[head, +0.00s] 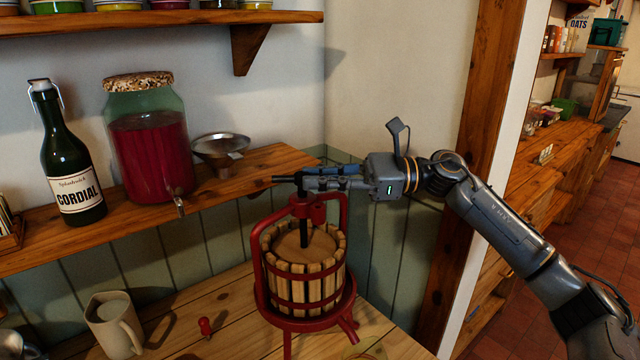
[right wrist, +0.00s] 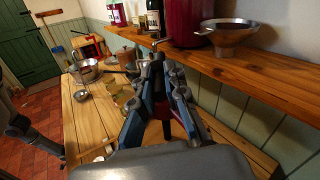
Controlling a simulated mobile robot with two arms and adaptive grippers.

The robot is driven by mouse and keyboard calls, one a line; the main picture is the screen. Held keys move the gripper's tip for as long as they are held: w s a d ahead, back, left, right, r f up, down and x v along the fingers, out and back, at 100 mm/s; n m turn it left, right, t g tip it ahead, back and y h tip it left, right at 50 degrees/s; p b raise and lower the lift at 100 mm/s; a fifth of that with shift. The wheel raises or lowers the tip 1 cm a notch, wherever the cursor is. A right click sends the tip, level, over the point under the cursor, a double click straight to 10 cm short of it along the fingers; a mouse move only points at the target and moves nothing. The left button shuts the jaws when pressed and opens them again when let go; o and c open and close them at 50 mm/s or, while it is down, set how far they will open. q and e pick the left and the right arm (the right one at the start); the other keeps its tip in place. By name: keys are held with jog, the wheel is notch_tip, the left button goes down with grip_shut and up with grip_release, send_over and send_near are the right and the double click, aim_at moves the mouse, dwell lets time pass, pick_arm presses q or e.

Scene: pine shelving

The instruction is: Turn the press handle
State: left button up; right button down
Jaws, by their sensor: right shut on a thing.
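The press (head: 303,282) stands on the wooden table, with a slatted wooden basket inside a red metal frame. Its dark screw rises through the red crosspiece to the press handle (head: 284,179), a thin dark bar at the top. My right gripper (head: 312,181) comes in from the right and is shut on the handle at the top of the screw; its fingers hide part of the bar. In the right wrist view, the fingers of my right gripper (right wrist: 166,78) close around the dark handle, and most of the press is hidden below. My left gripper is not in view.
A shelf (head: 240,187) runs behind the press, with a cordial bottle (head: 70,155), a red-filled jar (head: 148,150) and a metal funnel (head: 220,150). A wooden post (head: 480,150) stands right.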

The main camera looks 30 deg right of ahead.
jog(key=n+g+y, duration=0.1)
jog(key=g, duration=0.1)
jog(key=w+n+g, duration=0.1)
jog(key=n+g, duration=0.1)
jog(key=g, duration=0.1)
jog(key=shift+d+r+n+y, duration=0.1)
jog(key=shift+n+y, duration=0.2)
jog(key=shift+y, duration=0.1)
jog(key=shift+w+n+g+b, duration=0.25)
jog(key=shift+n+g, duration=0.45)
jog(key=shift+g, duration=0.45)
jog(key=shift+w+n+g+b, duration=0.1)
jog(key=shift+n+g+b, duration=0.2)
jog(key=shift+n+g, duration=0.6)
jog(key=shift+w+n+g+b, duration=0.25)
jog(key=shift+n+g, duration=0.25)
jog(key=shift+g, duration=0.85)
jog(key=shift+n+g+h, duration=0.3)
jog(key=shift+n+g, duration=0.1)
jog(key=shift+g, duration=0.1)
jog(key=c, duration=1.4)
grip_release()
jog(key=shift+f, duration=0.2)
jog(key=shift+m+t, duration=0.3)
